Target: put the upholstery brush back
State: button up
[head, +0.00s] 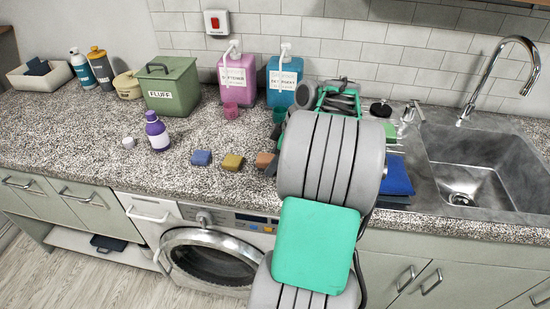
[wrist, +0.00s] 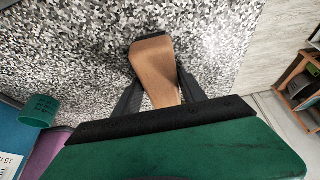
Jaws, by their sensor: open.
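In the wrist view a smooth brown wooden piece (wrist: 152,58), flared at its far end and narrower toward me, lies between the dark fingers of my gripper (wrist: 160,75). In the head view my own grey and green arm hides most of the gripper.
A purple bottle (head: 157,132) stands left. Pink (head: 238,78) and teal (head: 284,80) dispensers and a green fluff box (head: 170,88) stand behind. The sink (head: 480,165) is right.

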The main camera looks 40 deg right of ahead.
jog(key=p+v, duration=0.4)
jog(key=v, duration=0.8)
jog(key=w+a+m, duration=0.2)
jog(key=w+a, duration=0.1)
jog(key=a, duration=0.6)
jog(key=w+a+m, duration=0.1)
jog(key=w+a, duration=0.2)
jog(key=a, duration=0.6)
jog(key=s+a+f+m+h, duration=0.2)
jog(key=s+a+f+m, duration=0.2)
jog(key=s+a, duration=0.4)
jog(key=a+f, duration=0.1)
jog(key=a, duration=0.3)
jog(key=shift+s+f+h, duration=0.25)
jog(key=shift+f+h, duration=0.05)
jog(key=shift+f, duration=0.1)
jog(key=shift+c, duration=0.3)
